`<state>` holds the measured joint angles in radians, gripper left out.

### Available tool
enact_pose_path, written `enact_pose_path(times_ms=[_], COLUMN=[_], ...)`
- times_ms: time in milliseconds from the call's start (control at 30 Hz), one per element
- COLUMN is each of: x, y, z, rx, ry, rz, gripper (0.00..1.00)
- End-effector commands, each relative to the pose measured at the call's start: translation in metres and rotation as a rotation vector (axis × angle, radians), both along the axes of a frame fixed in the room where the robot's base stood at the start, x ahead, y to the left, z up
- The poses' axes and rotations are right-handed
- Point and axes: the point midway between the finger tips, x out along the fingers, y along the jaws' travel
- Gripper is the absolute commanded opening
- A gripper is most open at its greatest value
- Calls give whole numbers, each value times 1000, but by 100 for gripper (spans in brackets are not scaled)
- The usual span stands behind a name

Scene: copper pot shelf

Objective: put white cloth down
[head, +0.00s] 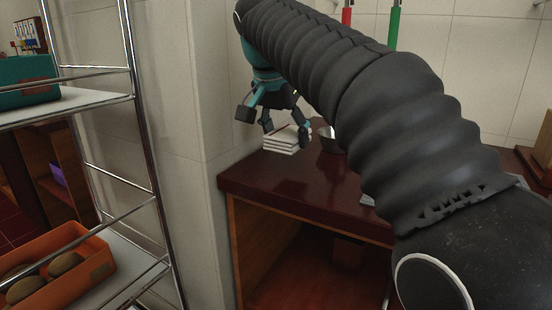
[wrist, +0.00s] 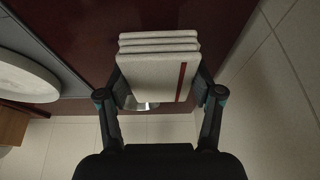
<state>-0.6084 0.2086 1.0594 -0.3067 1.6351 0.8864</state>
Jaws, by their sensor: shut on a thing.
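The white cloth (wrist: 152,75) is folded into a thick layered stack with a red stripe near one edge. My gripper (wrist: 162,92) has a finger on each side of it and is shut on it. In the head view, the cloth (head: 281,141) shows between the fingers of my gripper (head: 286,132), at the back left of the dark red counter (head: 290,185). I cannot tell whether its underside touches the counter.
A tiled wall (head: 460,75) stands behind the counter, and a pillar (head: 190,100) is at its left. A metal bowl (head: 328,138) stands right of the cloth. A wire shelf rack (head: 135,95) with an orange crate (head: 70,275) is at left. The counter's front left is clear.

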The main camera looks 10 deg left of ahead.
Motion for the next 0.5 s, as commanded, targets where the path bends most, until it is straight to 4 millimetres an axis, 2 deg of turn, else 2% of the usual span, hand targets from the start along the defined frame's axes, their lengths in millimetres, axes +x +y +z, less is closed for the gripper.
enact_pose_path(times_ms=[100, 200, 500], x=[0, 0, 0], y=[14, 19, 20], z=[-9, -12, -47], rx=[-1, 0, -1], ry=[0, -1, 0], rz=[2, 0, 0], gripper=[33, 33, 33])
